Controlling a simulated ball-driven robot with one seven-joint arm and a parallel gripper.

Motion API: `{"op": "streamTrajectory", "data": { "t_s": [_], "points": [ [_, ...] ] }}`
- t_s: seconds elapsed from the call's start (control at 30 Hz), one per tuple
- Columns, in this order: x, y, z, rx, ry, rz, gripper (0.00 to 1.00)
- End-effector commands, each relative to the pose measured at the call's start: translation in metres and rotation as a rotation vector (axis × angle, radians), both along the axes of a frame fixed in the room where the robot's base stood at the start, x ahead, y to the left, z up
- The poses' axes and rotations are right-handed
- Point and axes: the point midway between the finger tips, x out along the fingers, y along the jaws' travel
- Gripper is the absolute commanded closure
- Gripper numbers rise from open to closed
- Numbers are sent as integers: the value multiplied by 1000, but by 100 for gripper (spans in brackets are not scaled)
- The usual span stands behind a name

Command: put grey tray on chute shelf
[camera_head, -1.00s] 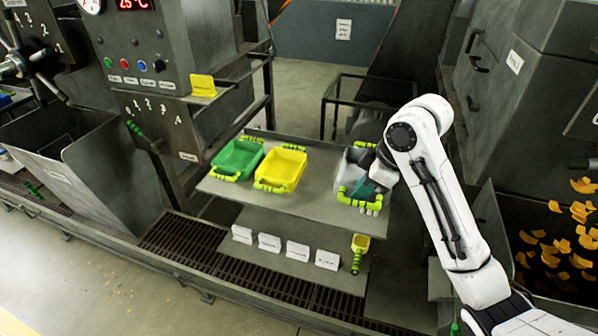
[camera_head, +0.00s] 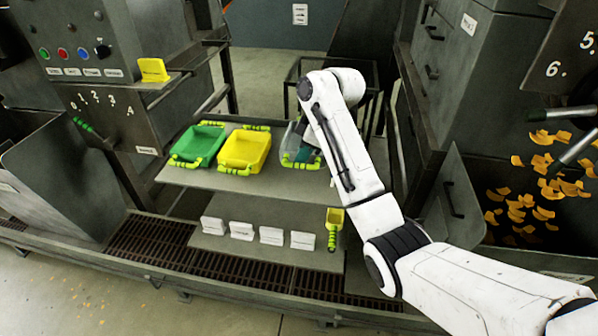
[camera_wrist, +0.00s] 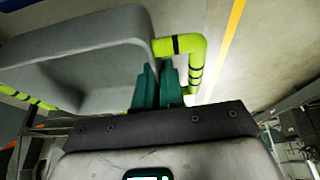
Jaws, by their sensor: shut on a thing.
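The grey tray (camera_head: 290,140) shows at the right end of the metal shelf (camera_head: 230,183) in the head view, partly hidden by my arm. I cannot tell which surface is the chute shelf.
A green tray (camera_head: 197,146) and a yellow tray (camera_head: 244,150) stand left of the grey one. Below are several white label cards (camera_head: 272,236) and a yellow scoop (camera_head: 335,220). A grey cabinet (camera_head: 470,75) and a bin of orange flakes (camera_head: 520,205) are at the right.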

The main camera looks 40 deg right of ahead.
Motion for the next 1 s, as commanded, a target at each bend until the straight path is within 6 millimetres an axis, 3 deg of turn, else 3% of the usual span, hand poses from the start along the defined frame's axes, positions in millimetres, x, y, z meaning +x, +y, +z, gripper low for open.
{"op": "streamTrajectory", "data": {
  "t_s": [0.2,0.37,0.6,1.0],
  "points": [
    [18,-6,-18,-1,-1,-2,100],
    [23,-7,-26,-2,-2,-2,100],
    [23,-8,-54,-1,0,-3,100],
    [23,-7,-61,-2,-2,-1,100]
  ]
}}
